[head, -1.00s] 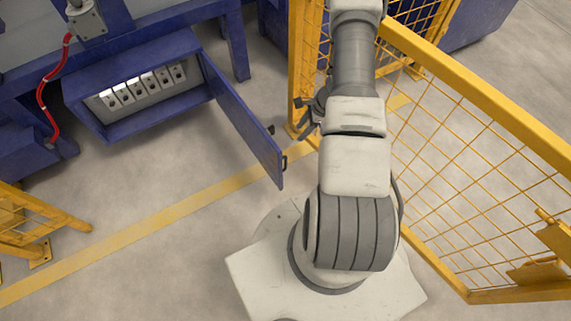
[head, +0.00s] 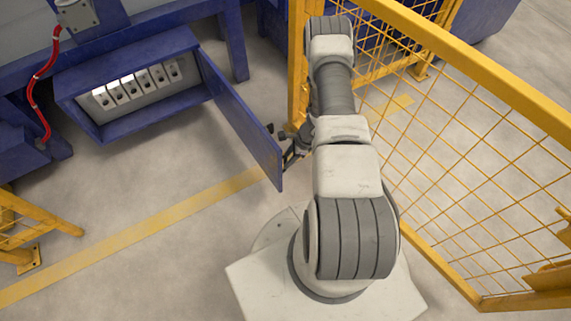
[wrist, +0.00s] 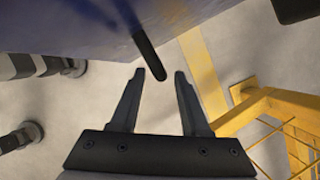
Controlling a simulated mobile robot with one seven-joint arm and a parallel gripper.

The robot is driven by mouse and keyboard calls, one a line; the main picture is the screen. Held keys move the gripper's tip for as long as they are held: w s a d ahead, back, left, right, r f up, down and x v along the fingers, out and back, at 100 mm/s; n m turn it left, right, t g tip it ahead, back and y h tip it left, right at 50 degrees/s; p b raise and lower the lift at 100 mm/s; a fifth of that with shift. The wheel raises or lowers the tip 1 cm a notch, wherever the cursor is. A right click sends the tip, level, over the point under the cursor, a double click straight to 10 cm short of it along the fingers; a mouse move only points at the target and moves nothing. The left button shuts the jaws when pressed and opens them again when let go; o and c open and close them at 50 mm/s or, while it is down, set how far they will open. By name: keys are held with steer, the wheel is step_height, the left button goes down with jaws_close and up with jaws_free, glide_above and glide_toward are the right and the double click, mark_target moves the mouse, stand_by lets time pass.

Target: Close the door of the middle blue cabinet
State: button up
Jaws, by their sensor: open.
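The blue cabinet (head: 95,128) stands at the upper left in the head view, with a row of switches inside it. Its door (head: 238,130) is hinged on the right side and stands wide open. My gripper (head: 292,152) is near the door's free edge, on its right side, partly hidden by the door and arm. In the wrist view the gripper (wrist: 162,76) is open, and the dark door handle (wrist: 150,55) reaches toward the gap between the fingertips. The door (wrist: 100,28) fills the upper left there. I cannot tell whether the fingers touch the handle.
A yellow mesh fence (head: 440,160) stands close to the right of my arm. A yellow railing (head: 35,225) is at the lower left. A red hose (head: 38,95) hangs left of the cabinet. The floor left of the door is clear, with a yellow line (head: 130,235).

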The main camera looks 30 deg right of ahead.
steer(key=shift+b+x, duration=0.35)
steer(key=shift+x, duration=1.1)
steer(key=shift+c, duration=0.3)
jaws_close()
